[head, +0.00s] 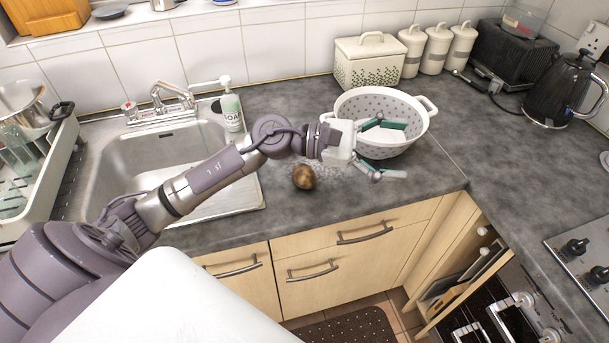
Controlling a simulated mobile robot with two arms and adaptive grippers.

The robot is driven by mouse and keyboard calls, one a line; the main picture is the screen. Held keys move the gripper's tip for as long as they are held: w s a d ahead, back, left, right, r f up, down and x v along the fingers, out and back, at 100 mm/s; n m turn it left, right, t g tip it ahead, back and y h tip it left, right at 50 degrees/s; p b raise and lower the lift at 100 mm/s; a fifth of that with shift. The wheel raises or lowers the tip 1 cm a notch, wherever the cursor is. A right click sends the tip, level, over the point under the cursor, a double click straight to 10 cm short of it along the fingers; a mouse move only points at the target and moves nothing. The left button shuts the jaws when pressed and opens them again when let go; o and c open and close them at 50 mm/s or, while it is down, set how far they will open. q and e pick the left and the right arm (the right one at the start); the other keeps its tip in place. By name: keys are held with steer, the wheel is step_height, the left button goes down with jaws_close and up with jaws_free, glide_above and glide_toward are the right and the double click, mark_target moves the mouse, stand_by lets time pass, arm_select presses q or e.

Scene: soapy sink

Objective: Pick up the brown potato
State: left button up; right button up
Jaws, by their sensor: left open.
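The brown potato (304,177) lies on the dark grey countertop, to the right of the sink and near the counter's front edge. My left gripper (396,149) is open, with its fingers spread and pointing right. It is to the right of the potato and in front of the white colander (423,127), partly covering it. The potato shows just below my left wrist, apart from the fingers. My right gripper is not in view.
The steel sink (105,185) is on the left, with a soap bottle (232,110) behind it. A white bread bin (368,65), canisters (437,48) and a black kettle (556,90) stand at the back. The counter (420,190) right of the potato is clear.

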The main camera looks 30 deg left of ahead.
arm_select(q)
steer(key=a+f+m+g+y, duration=0.4)
steer(key=a+f+m+y, duration=0.2)
steer(key=a+m, duration=0.15)
steer(key=m+g+y, duration=0.2)
steer(key=m+y, duration=0.1)
steer(key=y, duration=0.4)
glide_toward(301, 170)
steer(key=x, duration=0.1)
steer(key=p+x, duration=0.1)
steer(key=x, duration=0.1)
steer(key=p+x, duration=0.1)
steer(key=x, duration=0.1)
steer(key=shift+s, duration=0.25)
steer(key=p+x, duration=0.2)
steer(key=x, duration=0.1)
steer(key=p+x, duration=0.1)
steer(key=shift+w+f, duration=0.3)
steer(key=shift+w, duration=0.05)
steer(key=shift+w+d+f, duration=0.1)
steer(key=shift+f, duration=0.3)
steer(key=shift+m, duration=0.25)
steer(key=c, duration=1.4)
